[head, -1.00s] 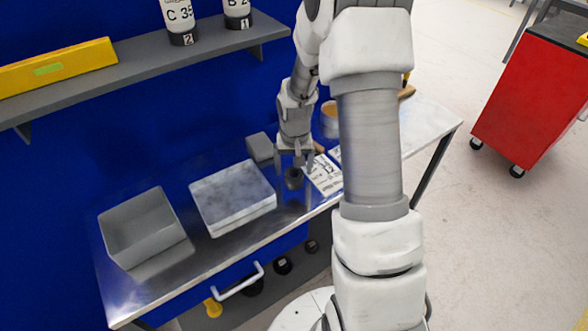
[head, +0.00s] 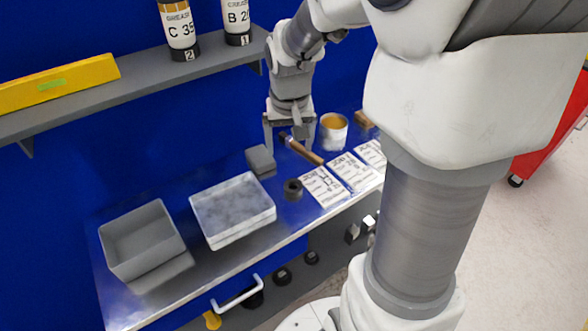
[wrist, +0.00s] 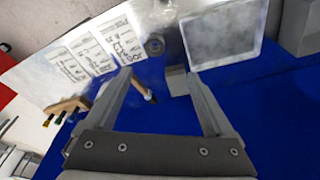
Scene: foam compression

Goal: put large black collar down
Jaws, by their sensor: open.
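The large black collar (head: 293,190) stands on the metal bench, just right of the pale marbled slab and left of the printed cards. It also shows in the wrist view (wrist: 154,46), beyond my fingertips, with a dark hole in its middle. My gripper (head: 290,147) is open and empty, raised above the back of the bench behind the collar and apart from it.
A marbled slab (head: 232,208), a grey bin (head: 140,240) and a grey block (head: 260,160) stand left of or behind the collar. A shelf (head: 130,85) with bottles overhangs the back.

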